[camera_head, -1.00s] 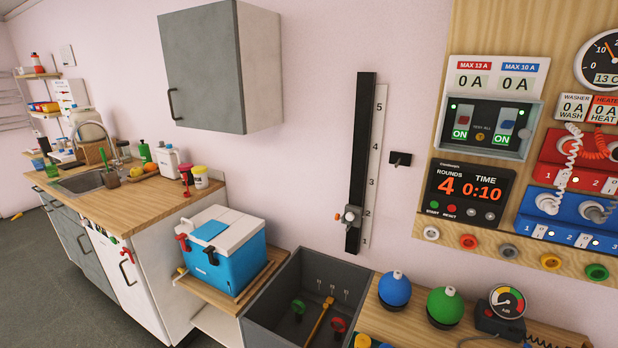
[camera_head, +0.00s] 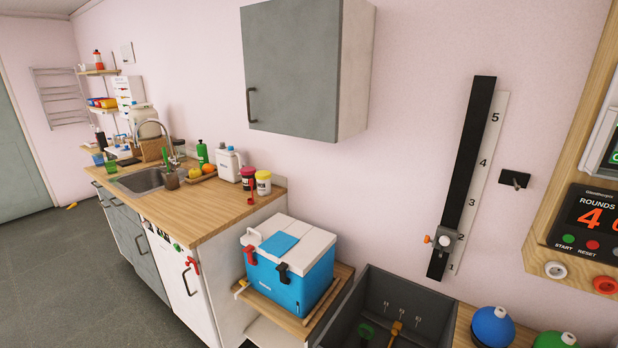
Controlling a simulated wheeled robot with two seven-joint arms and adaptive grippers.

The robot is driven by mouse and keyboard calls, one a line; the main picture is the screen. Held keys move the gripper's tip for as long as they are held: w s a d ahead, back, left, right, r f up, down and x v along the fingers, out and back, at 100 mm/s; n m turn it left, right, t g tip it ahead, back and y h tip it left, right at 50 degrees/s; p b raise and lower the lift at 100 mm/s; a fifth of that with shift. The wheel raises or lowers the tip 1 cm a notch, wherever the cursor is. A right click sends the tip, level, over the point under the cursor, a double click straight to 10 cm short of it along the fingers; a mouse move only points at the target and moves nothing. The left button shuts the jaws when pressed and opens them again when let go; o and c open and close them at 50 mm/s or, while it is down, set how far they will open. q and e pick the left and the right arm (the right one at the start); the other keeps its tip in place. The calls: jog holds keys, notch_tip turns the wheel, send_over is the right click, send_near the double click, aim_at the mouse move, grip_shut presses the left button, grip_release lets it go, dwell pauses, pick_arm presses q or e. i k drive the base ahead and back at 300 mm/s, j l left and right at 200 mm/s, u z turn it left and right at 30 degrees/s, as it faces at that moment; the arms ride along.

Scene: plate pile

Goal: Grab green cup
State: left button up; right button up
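A small green cup (camera_head: 111,167) stands on the wooden counter at the far left, just left of the sink. It looks upright and is small in the view. Neither of my grippers shows in the head view.
The wooden counter (camera_head: 225,205) holds a sink (camera_head: 140,180), a white jug (camera_head: 229,164) and two small jars. A blue cooler (camera_head: 290,285) and a grey bin (camera_head: 400,300) stand right of it. Grey floor (camera_head: 70,260) is free in front of the counter.

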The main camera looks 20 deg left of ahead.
aim_at(110, 165)
jog(key=i+j+u, duration=0.25)
jog(key=j, duration=0.5)
jog(key=i+j+u, duration=0.2)
jog(key=j, duration=0.55)
jog(key=i+j+u, duration=0.25)
jog(key=j, duration=0.45)
jog(key=i+j+u, duration=0.2)
jog(key=i+j, duration=0.15)
jog(key=j, duration=0.3)
jog(key=i+j+u, duration=0.25)
jog(key=j, duration=0.3)
jog(key=i+j+u, duration=0.2)
jog(key=i+j, duration=0.3)
